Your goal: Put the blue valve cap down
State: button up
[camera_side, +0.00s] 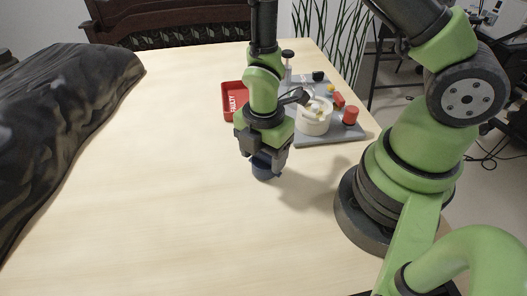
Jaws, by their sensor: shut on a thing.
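The blue valve cap (264,170) is dark blue and sits between the fingertips of my gripper (265,158). My gripper points down and is shut on the cap. The cap is at or just above the bare wooden table (170,190); I cannot tell whether it touches. The fingers hide the upper part of the cap.
A red tray marked "FAULTY" (233,103) lies behind my gripper. A grey board (338,131) at the back right carries a white round part (313,122), a red cap (350,115) and other small parts. A black cloth-covered shape (55,110) lies at the left. The table's middle and front are clear.

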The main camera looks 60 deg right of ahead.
jog(key=shift+f, duration=0.3)
jog(key=o, duration=0.9)
jog(key=shift+c, duration=0.2)
jog(key=s+d+r+m+t+y, duration=0.1)
jog(key=s+r+m+t, duration=0.2)
jog(key=r+m, duration=0.8)
jog(key=s+d+r+m+t+y, duration=0.1)
jog(key=s+r+m+t, duration=0.3)
jog(key=r+m, duration=0.7)
jog(key=shift+s+r, duration=1)
jog(key=shift+r, duration=2.25)
